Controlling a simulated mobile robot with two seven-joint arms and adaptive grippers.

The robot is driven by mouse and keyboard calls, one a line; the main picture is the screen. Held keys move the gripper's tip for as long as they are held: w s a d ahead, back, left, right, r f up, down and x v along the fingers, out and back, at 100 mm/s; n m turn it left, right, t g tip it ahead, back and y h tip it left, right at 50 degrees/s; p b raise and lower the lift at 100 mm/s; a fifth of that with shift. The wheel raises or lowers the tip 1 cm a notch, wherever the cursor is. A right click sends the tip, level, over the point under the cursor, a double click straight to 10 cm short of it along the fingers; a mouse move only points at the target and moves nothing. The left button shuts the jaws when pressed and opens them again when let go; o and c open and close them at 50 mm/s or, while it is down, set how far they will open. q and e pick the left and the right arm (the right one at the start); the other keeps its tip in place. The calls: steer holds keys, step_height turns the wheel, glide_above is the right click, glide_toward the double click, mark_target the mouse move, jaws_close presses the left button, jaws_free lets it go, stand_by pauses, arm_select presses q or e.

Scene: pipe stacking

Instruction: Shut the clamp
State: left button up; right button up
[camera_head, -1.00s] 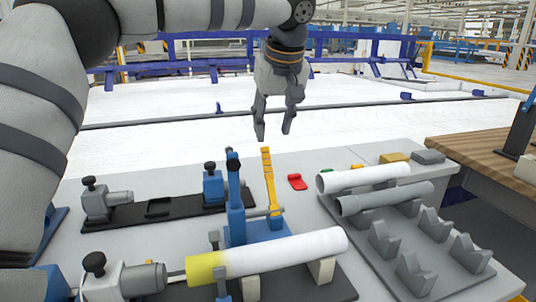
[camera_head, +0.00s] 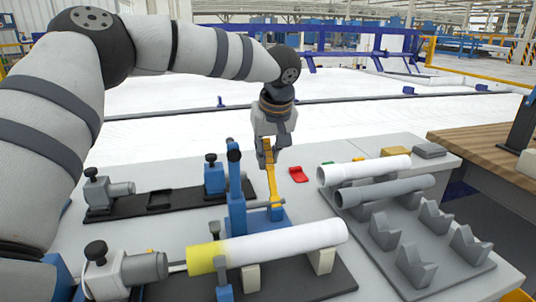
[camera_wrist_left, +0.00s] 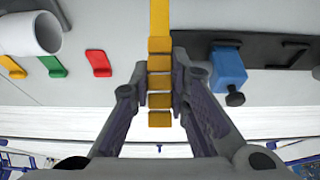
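The clamp has a blue base (camera_head: 272,218), a tall blue upright (camera_head: 236,195) and a yellow handle (camera_head: 271,180) that stands nearly upright. My left gripper (camera_head: 268,156) is at the handle's upper end, pointing down. In the left wrist view the fingers (camera_wrist_left: 160,92) are closed in on both sides of the yellow handle (camera_wrist_left: 160,60), gripping it near its notched tip. A white pipe with a yellow end (camera_head: 280,243) lies on supports in front of the clamp. My right gripper is not in view.
A black rail with grey and blue fixtures (camera_head: 160,202) lies left of the clamp. A small red part (camera_head: 298,174) is close to the handle's right. White and grey pipes (camera_head: 385,190) rest on a grey rack at right. A wooden table (camera_head: 490,150) stands beyond.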

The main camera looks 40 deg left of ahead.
mark_target(270, 161)
arm_select(q)
steer(key=shift+r, duration=0.1)
jaws_close()
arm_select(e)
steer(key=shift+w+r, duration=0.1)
arm_select(q)
steer(key=shift+s+d+r+t+y+p, duration=0.45)
steer(key=shift+d+r+t+y+p, duration=0.1)
steer(key=shift+p, duration=0.1)
steer(key=shift+s+d+r+y, duration=0.1)
steer(key=shift+s+d+y, duration=0.05)
steer(key=shift+d+y, duration=0.1)
steer(key=shift+s+d+t+y, duration=0.2)
steer(key=shift+t+y, duration=0.1)
steer(key=shift+t, duration=0.05)
steer(key=shift+s+d+r+t+y, duration=0.1)
steer(key=shift+s+d+t+y, duration=0.5)
steer(key=shift+d+t+y, duration=0.15)
steer(key=shift+s+d+r+t+y, duration=0.1)
steer(key=shift+s+d+t+y, duration=0.5)
steer(key=shift+d+y, duration=0.2)
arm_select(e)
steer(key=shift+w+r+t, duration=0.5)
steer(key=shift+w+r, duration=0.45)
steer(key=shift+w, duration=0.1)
arm_select(q)
steer(key=o, duration=0.8)
jaws_free()
